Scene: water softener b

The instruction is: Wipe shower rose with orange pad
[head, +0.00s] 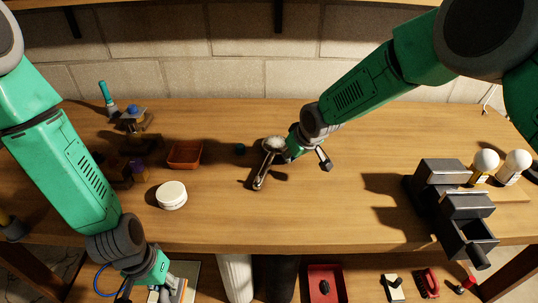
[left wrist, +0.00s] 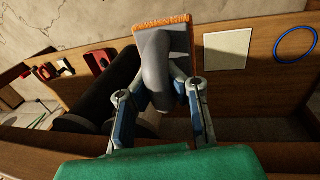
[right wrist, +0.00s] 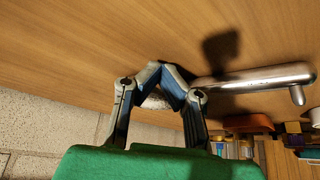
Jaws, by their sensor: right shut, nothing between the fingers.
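The metallic shower rose (head: 265,170) lies on the wooden table near its middle, its handle pointing toward the front edge. In the right wrist view its handle (right wrist: 255,77) extends to the right, and its head (right wrist: 155,102) is partly hidden behind my fingers. My right gripper (right wrist: 160,68) is shut and empty, right over the head end; I cannot tell whether it touches. My left gripper (left wrist: 165,85) is shut on the grey handle of the orange pad (left wrist: 162,20). It is low at the table's front left, in front of the lower shelf.
A white round tub (head: 171,195) and an orange-brown tray (head: 185,154) stand left of the shower rose. The lower shelf holds a red bin (head: 327,284). The table between rose and vise is clear.

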